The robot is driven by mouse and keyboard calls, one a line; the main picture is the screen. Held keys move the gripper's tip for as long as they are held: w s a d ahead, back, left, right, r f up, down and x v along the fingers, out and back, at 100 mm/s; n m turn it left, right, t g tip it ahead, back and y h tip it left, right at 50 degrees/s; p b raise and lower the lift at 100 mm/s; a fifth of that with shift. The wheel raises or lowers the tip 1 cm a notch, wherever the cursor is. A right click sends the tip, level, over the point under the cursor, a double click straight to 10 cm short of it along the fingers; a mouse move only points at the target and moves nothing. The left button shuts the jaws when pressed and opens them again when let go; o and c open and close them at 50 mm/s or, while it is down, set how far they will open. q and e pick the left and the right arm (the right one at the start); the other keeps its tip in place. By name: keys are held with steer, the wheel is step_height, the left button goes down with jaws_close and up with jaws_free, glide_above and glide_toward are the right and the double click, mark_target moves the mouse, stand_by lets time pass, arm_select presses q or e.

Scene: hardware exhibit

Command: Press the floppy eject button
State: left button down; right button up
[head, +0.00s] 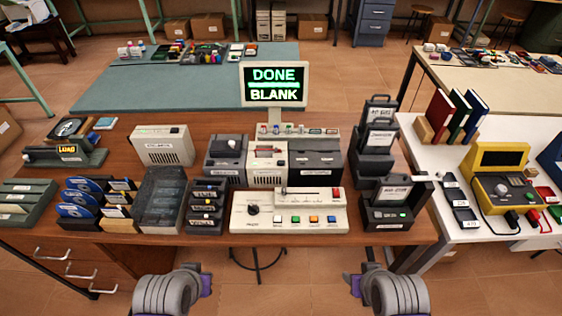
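A row of desktop devices stands on the brown wooden desk (120,230). In its middle is a beige unit (267,163) with a dark slot and a small red spot on its front, between two dark units. It may be the floppy drive; its eject button is too small to make out for certain. My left gripper (196,280) and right gripper (362,280) are at the bottom, in front of the desk edge, apart from every device. Their fingers are not clear enough to tell open from shut.
A beige control panel (300,218) with a knob and coloured buttons stands at the desk's front, before the beige unit. Disc racks (97,204) and a clear-topped bin (160,199) are left; dark cases (378,137) stand right. Floor shows between my arms.

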jaws_close()
stand_by(1.5)
